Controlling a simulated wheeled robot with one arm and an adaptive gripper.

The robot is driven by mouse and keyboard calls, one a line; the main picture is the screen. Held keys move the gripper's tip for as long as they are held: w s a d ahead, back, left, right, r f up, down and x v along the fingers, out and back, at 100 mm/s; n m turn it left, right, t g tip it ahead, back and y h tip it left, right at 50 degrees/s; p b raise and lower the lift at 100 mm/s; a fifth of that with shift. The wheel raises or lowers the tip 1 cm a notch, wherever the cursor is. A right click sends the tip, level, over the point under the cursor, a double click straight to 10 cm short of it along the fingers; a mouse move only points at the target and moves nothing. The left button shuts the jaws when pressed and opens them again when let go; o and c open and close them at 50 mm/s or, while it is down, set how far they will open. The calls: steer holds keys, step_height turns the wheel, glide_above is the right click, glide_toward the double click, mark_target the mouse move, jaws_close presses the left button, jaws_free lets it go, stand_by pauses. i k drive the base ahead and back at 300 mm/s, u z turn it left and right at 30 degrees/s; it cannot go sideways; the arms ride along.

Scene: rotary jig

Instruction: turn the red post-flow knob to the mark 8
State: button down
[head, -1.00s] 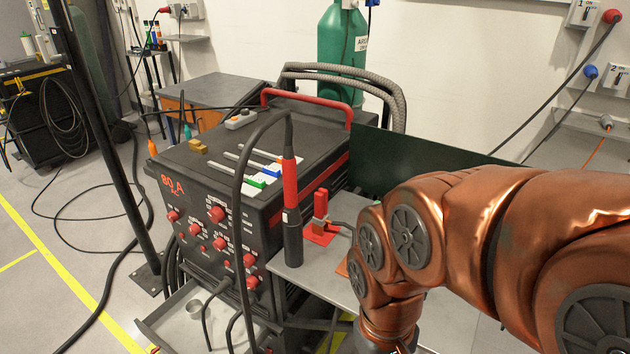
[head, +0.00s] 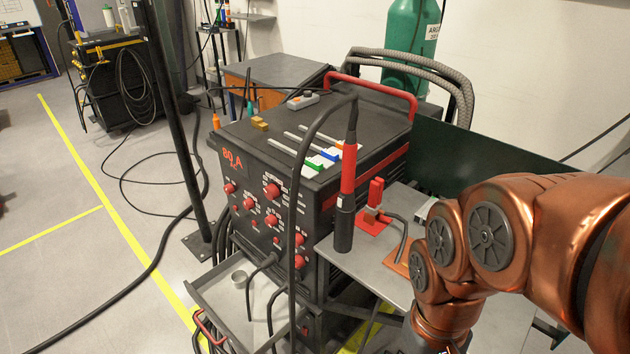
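The black welding machine (head: 262,178) stands left of centre, its front panel facing the lower left. Several red knobs sit on the panel, among them a large upper one (head: 272,191), one at the middle left (head: 249,203) and one at the lower right (head: 299,262). Their labels and marks are too small to read, so I cannot tell which is the post-flow knob or where it points. My copper arm comes in from the right, and its lower end leaves the bottom edge. My gripper is out of view.
A torch (head: 346,190) with a red grip and its black cable stand in front of the machine's right side. A grey side table (head: 340,262) carries a red clamp block (head: 374,222). A grey tray (head: 218,291) juts out below the panel. A dark post (head: 180,120) stands left; floor beyond it is partly clear.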

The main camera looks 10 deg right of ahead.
mark_target(270, 220)
steer(key=u, duration=0.55)
steer(key=k, duration=0.6)
steer(key=u, duration=1.4)
steer(key=i, duration=0.95)
steer(key=z, duration=0.1)
